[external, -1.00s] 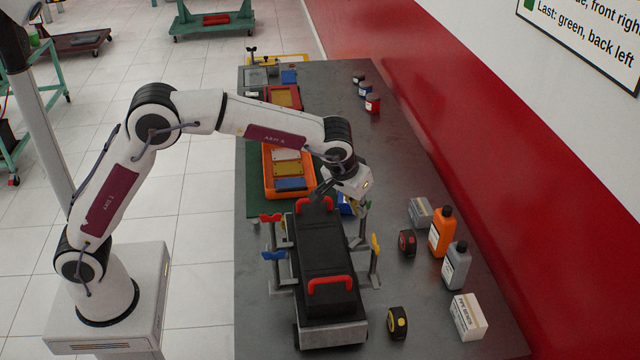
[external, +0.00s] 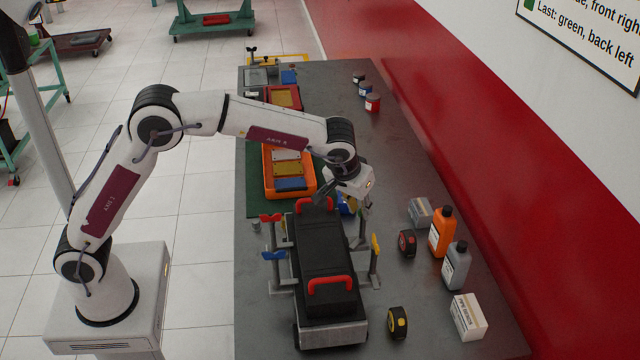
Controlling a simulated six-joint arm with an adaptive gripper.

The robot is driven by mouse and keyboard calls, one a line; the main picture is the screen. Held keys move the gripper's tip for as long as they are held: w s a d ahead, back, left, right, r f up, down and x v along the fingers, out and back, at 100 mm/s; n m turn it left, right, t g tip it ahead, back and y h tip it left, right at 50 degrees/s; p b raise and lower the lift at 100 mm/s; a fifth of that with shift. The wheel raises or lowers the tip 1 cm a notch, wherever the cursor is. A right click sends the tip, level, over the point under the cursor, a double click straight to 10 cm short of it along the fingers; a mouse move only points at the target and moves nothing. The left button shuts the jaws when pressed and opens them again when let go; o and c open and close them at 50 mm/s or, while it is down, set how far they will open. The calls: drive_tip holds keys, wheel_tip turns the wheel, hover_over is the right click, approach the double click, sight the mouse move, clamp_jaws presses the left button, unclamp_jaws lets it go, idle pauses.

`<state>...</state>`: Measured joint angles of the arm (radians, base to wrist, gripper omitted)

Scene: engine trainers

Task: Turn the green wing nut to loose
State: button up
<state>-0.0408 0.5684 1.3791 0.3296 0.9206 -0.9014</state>
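My gripper (external: 346,200) is at the far end of the black engine cover (external: 322,257), over its far right corner. Its fingers are small and dark here, so I cannot tell if they are open or shut. I cannot clearly make out the green wing nut; the spot by the fingers is partly hidden by my gripper. The red wing nut (external: 270,218) and blue wing nut (external: 273,255) stand on posts left of the cover. The yellow wing nut (external: 376,244) stands on a post to its right.
An orange tray (external: 268,185) with coloured plates lies beyond the engine. Right of it stand an orange bottle (external: 441,232), a grey bottle (external: 456,266), a white box (external: 468,316) and tape rolls (external: 398,323).

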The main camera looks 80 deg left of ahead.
drive_tip(key=s+d+r, duration=0.2)
drive_tip(key=s+d, duration=0.7)
drive_tip(key=shift+s+r, duration=0.25)
drive_tip(key=shift+r, duration=0.1)
idle(0.5)
drive_tip(key=shift+d, duration=0.1)
